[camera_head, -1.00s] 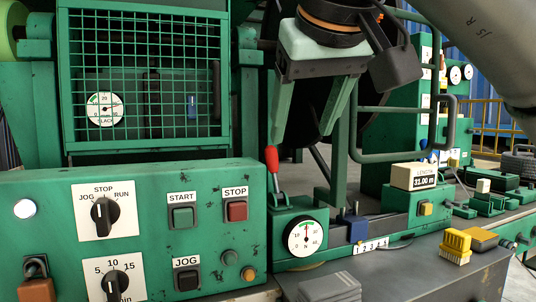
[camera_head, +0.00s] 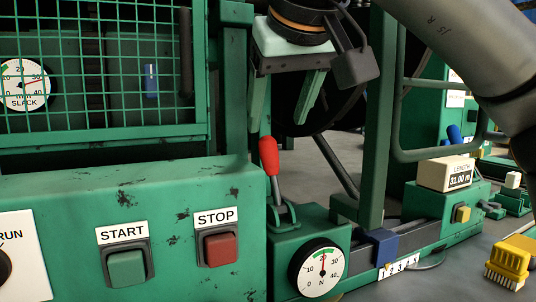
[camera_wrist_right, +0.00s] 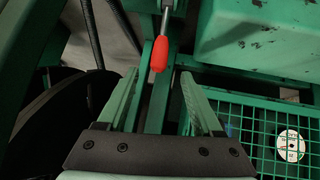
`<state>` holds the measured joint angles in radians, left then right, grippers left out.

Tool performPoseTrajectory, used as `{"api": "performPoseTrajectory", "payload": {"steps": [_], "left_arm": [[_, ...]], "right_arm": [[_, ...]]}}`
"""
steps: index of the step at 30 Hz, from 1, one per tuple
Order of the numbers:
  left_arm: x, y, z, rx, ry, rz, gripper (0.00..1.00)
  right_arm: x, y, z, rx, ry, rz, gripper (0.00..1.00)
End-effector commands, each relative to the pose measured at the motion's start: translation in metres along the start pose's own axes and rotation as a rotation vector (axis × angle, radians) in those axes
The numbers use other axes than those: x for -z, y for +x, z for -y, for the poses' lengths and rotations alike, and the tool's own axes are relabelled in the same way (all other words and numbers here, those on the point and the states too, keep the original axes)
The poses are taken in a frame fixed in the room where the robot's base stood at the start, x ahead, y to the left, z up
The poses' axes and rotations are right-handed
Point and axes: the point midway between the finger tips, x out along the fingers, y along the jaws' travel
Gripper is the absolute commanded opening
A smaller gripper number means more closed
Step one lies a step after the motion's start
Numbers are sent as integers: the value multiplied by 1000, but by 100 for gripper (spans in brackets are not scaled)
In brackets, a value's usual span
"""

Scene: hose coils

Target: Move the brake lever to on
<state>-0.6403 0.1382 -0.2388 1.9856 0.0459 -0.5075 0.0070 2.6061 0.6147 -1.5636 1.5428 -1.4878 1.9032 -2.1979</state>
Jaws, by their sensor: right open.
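The brake lever is a metal rod with a red knob (camera_head: 268,156), standing nearly upright on a green base beside the round N gauge (camera_head: 318,268). My right gripper (camera_head: 277,119) hangs above the lever with its two pale green fingers apart and empty. In the wrist view, the red knob (camera_wrist_right: 159,54) shows just beyond and between the open fingertips (camera_wrist_right: 160,76). I cannot tell a gap in depth exactly, but the fingers do not appear to touch the knob. No on or off marking of the lever is readable. My left gripper is not seen.
A control panel with START (camera_head: 126,265) and STOP (camera_head: 220,248) buttons stands left of the lever. A green mesh guard (camera_head: 100,75) is above it. A green post (camera_head: 377,120) and the length counter (camera_head: 446,173) stand to the right.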

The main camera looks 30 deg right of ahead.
Motion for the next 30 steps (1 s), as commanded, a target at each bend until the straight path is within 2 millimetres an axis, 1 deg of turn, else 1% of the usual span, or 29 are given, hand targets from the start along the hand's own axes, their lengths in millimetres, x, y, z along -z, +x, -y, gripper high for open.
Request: {"api": "performPoseTrajectory", "payload": {"steps": [1, 6, 9, 13, 18, 27, 30], "left_arm": [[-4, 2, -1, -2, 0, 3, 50], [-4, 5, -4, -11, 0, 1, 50], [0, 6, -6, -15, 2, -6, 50], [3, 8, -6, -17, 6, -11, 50], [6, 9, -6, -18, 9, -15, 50], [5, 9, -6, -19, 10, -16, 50], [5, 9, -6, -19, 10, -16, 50]], "right_arm": [[-2, 14, -1, -2, 1, 5, 67], [-2, 49, -1, -2, 0, 4, 67], [-2, 68, -1, -2, 2, 4, 67], [-1, 85, -1, -2, 2, 2, 67], [-1, 97, -1, -1, 1, 2, 67], [0, 99, -1, -1, 1, 1, 67], [0, 98, -1, -1, 2, 1, 56]]}}
